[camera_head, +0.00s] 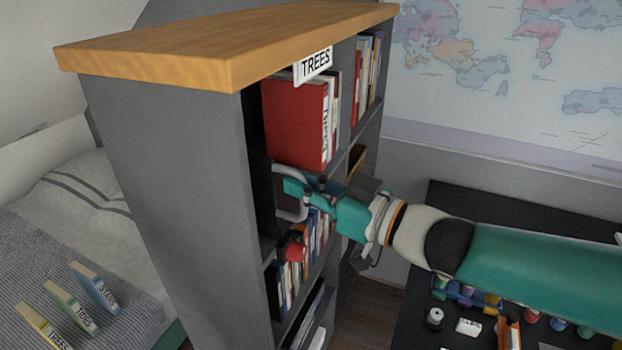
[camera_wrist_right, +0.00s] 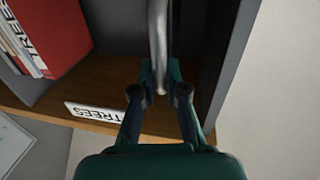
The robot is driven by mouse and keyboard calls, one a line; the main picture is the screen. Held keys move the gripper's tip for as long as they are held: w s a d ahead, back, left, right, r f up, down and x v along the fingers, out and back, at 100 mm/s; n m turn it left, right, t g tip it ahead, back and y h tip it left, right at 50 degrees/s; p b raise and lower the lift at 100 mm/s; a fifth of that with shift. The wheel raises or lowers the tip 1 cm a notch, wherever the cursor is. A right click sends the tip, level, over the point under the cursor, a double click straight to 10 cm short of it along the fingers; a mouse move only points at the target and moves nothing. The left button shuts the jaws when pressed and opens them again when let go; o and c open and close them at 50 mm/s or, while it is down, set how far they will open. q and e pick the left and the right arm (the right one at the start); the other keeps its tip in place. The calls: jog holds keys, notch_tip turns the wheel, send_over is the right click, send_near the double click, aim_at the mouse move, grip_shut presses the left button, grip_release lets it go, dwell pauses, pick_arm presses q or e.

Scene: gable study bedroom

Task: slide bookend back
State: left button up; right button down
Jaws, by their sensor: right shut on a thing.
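The bookend (camera_head: 291,212) is a bent silver metal tube at the left end of the bookcase's upper compartment. It stands left of a thick red book (camera_head: 294,122), with a gap between them. My right gripper (camera_head: 303,195) reaches in from the right and is shut on the tube. In the right wrist view, the tube (camera_wrist_right: 158,40) runs between the two teal fingers (camera_wrist_right: 162,82). The bookend's foot cannot be made out. My left gripper is not in view.
The grey bookcase (camera_head: 175,190) has a wooden top and a TREES label (camera_head: 313,65). Books fill its lower shelf. A dark desk (camera_head: 500,215) with pots and small items lies below my right arm.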

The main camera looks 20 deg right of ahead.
dwell(0.3)
jog(key=c, duration=1.2)
grip_release()
jog(key=v, duration=1.2)
